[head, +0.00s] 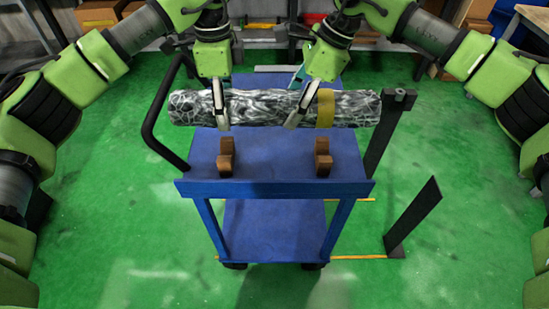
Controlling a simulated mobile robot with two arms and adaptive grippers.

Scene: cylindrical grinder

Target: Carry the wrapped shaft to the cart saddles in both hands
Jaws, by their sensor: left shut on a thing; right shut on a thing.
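The wrapped shaft (260,108) is a long cylinder in crinkled black-and-silver wrap with a yellow band right of its middle. It lies roughly level across the picture, over the far part of the blue cart. My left gripper (222,122) is shut on the shaft left of its middle. My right gripper (292,122) is shut on it just left of the yellow band. Two brown cart saddles, the left one (226,158) and the right one (322,158), stand on the cart top (272,165), nearer than the shaft and apart from it. Nothing visible lies in them.
The blue cart has a black curved handle (152,125) at its left and a lower shelf (270,235). Dark posts stand at the right, one (384,135) by the shaft's right end and one (412,218) on the floor. Boxes and shelving line the back. Green floor is open on both sides.

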